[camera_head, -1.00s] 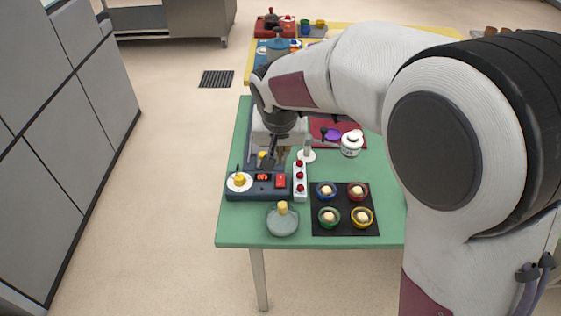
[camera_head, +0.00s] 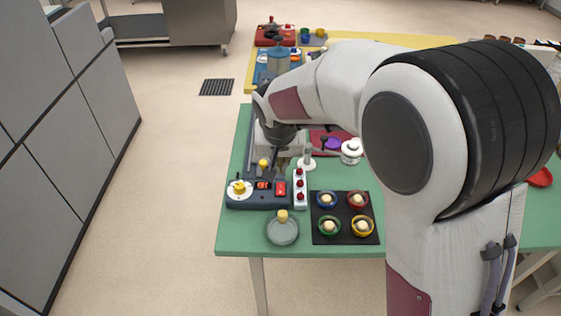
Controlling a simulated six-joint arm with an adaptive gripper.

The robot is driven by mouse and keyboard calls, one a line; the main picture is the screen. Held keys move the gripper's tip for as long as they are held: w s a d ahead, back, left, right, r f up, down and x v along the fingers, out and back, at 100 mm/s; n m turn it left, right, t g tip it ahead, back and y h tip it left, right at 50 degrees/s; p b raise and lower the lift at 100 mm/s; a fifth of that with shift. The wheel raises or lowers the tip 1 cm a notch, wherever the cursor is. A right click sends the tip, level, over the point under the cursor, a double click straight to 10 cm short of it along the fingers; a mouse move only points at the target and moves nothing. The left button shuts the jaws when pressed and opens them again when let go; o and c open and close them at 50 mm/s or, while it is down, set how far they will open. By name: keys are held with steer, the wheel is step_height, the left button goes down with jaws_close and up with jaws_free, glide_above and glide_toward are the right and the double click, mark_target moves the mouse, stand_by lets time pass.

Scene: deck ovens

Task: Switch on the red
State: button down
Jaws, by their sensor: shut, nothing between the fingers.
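A dark blue control unit (camera_head: 248,204) stands on the green table. On it are a red switch (camera_head: 281,189), a small red-lit part (camera_head: 263,185) and a white dial with a yellow knob (camera_head: 239,188). A white strip (camera_head: 301,207) with red knobs (camera_head: 300,184) stands just right of the unit. My gripper (camera_head: 271,169) is shut and empty, pointing down just behind and above the unit. It appears apart from the red switch. The fingertips are small and dark, so their exact height is hard to tell. Whether the switch is on cannot be told.
A yellow knob (camera_head: 263,164) shows beside my gripper. A grey-green round dish (camera_head: 282,232) and a black tray (camera_head: 342,239) with several coloured bowls are in front. A white jar (camera_head: 351,152) and red mat (camera_head: 326,131) are behind. A red dish (camera_head: 541,177) is far right.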

mark_target(281, 190)
steer(key=shift+x, duration=5.4)
steer(key=shift+w+f, duration=0.15)
steer(key=shift+f, duration=0.1)
steer(key=shift+s, duration=0.85)
steer(key=v, duration=1.4)
